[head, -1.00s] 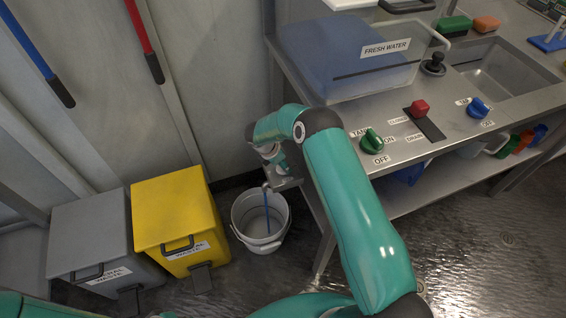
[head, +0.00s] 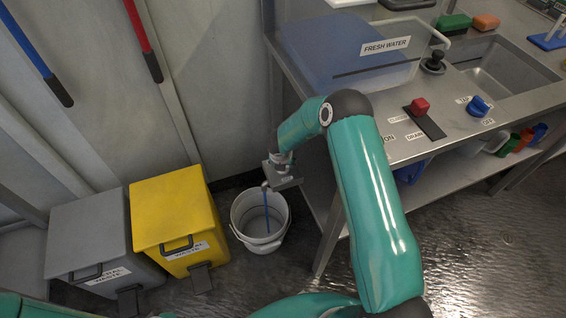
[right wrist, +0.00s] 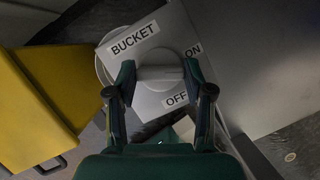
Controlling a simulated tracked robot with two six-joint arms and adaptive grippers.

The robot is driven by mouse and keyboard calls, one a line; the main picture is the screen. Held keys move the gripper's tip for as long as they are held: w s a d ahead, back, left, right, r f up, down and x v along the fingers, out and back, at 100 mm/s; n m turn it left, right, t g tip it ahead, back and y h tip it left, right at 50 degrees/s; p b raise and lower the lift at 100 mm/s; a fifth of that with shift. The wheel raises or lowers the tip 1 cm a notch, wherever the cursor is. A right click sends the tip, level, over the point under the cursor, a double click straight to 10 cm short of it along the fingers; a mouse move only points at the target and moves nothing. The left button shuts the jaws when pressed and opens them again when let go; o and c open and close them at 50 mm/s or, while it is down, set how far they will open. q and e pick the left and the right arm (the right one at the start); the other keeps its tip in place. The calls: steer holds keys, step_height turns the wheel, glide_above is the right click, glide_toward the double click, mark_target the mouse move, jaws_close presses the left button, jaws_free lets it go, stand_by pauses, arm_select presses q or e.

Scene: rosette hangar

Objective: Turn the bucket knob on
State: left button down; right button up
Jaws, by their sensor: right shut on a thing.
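The pale bucket knob (right wrist: 160,76) sits on a grey plate marked BUCKET, with ON at its upper right and OFF at its lower right in the right wrist view. My right gripper (right wrist: 160,84) is shut on the knob, one finger on each side. In the head view my right wrist is above the small grey plate (head: 287,183) at the counter's left end; the knob is hidden there. A white bucket (head: 246,241) stands on the floor below, with a thin blue line running down into it from a small spout. My left gripper is out of view.
A yellow waste bin (head: 170,205) and a grey waste bin (head: 88,238) stand left of the bucket. The metal counter (head: 440,150) carries the fresh water tank (head: 345,60), a red knob (head: 419,105) and a blue knob (head: 479,104). Wet-looking floor is open at lower right.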

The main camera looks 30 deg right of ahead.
steer(key=shift+n, duration=0.5)
steer(key=o, duration=1.2)
steer(key=shift+c, duration=0.2)
steer(key=v, duration=1.2)
steer(key=shift+s, duration=0.15)
steer(key=shift+d, duration=0.1)
